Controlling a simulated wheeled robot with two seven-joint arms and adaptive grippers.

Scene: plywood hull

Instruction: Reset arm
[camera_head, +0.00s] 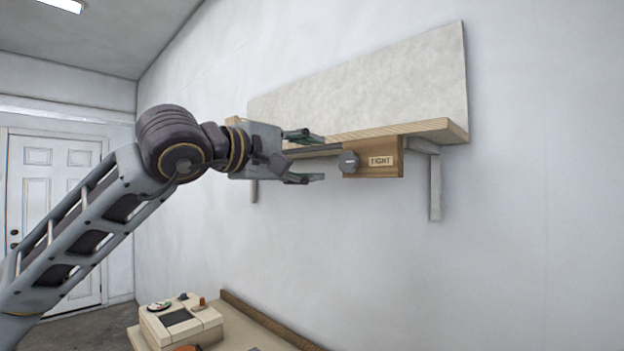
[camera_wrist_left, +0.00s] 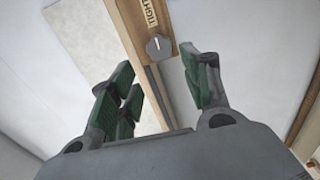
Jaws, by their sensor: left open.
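My left gripper (camera_head: 312,157) is open and empty in the head view, its fingers pointing right toward a grey knob (camera_head: 348,162). The knob sits on a wooden block labelled "TIGHT" (camera_head: 390,170) under a wall shelf. A gap shows between the fingertips and the knob. In the left wrist view the open green-padded fingers of the left gripper (camera_wrist_left: 160,90) spread to either side, with the knob (camera_wrist_left: 159,47) beyond them and between them. The label (camera_wrist_left: 149,12) is partly cut off by the frame's top edge. My right gripper is in neither view.
Below, a table (camera_head: 245,328) carries a cream box (camera_head: 180,323) with small items on top. A white door (camera_head: 55,180) stands at left. The wall at right is bare.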

